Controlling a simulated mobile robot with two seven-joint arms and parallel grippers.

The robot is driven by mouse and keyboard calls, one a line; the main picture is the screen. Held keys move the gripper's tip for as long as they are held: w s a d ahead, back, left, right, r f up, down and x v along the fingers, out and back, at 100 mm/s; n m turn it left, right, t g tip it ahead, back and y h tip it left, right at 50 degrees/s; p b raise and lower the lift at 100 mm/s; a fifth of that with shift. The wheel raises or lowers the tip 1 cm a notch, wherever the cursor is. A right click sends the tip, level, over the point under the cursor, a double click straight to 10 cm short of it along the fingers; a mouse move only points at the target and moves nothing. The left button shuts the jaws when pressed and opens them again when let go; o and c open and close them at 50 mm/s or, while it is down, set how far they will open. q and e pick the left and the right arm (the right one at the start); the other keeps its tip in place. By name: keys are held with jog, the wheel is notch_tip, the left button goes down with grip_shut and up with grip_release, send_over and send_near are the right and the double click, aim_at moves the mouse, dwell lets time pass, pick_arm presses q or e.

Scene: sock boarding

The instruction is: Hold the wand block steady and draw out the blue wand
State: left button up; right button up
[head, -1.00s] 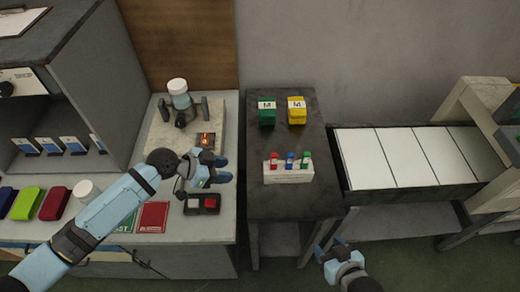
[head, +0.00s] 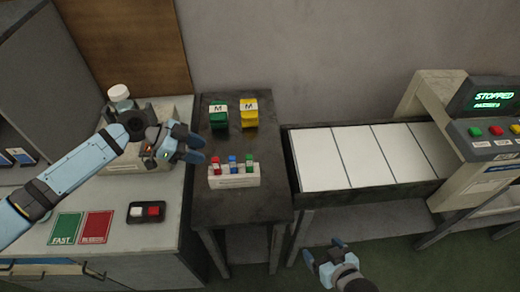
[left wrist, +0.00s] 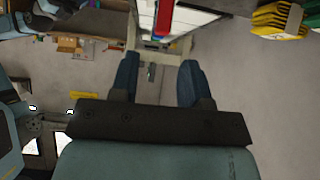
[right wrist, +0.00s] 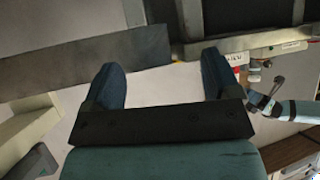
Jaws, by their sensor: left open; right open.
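The white wand block (head: 235,180) stands on the dark side table. It holds three upright capped wands: a red wand (head: 216,166) at left, the blue wand (head: 233,165) in the middle and a green wand (head: 249,163) at right. My left gripper (head: 196,148) is open and empty, to the left of the block and above the pale counter's right edge. It also shows open in the left wrist view (left wrist: 158,82). My right gripper (head: 322,252) is open and empty, in front of the conveyor and well to the right of the block.
A green stack (head: 219,121) and a yellow stack (head: 249,119), both labelled M, stand behind the block on the dark table (head: 230,208). A conveyor (head: 320,160) with white panels is to the right, beside a console screen reading STOPPED (head: 494,96). A two-button box (head: 146,211) lies on the counter.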

jog(key=w+d+r+n+t+y, duration=0.1)
jog(key=w+d+r+n+t, duration=0.2)
jog(key=w+n, duration=0.65)
jog(key=w+r+n+t+y, duration=0.25)
jog(key=w+r+n, duration=0.25)
jog(key=n, duration=0.9)
jog(key=w+a+r+n+g+y, duration=0.55)
jog(key=n+y, duration=0.45)
jog(key=n, duration=0.6)
jog(key=w+f+n+g, duration=0.1)
jog(key=n+g, duration=0.2)
jog(key=w+f+n+g+h, duration=0.1)
jog(key=n+g, duration=0.3)
jog(key=w+f+n+g+h, duration=0.1)
jog(key=f+n+g, duration=0.1)
jog(key=n+g, duration=0.1)
jog(key=shift+w+n+h, duration=0.15)
jog(key=shift+n+h, duration=0.1)
jog(key=shift+n, duration=0.3)
jog(key=shift+w+d+f+g+h, duration=0.15)
jog(key=shift+d+f+g+h, duration=0.15)
jog(key=shift+g, duration=0.1)
jog(key=shift+a+f, duration=0.3)
jog(key=shift+a, duration=0.1)
jog(key=x, duration=1.2)
jog(key=shift+a+f, duration=0.25)
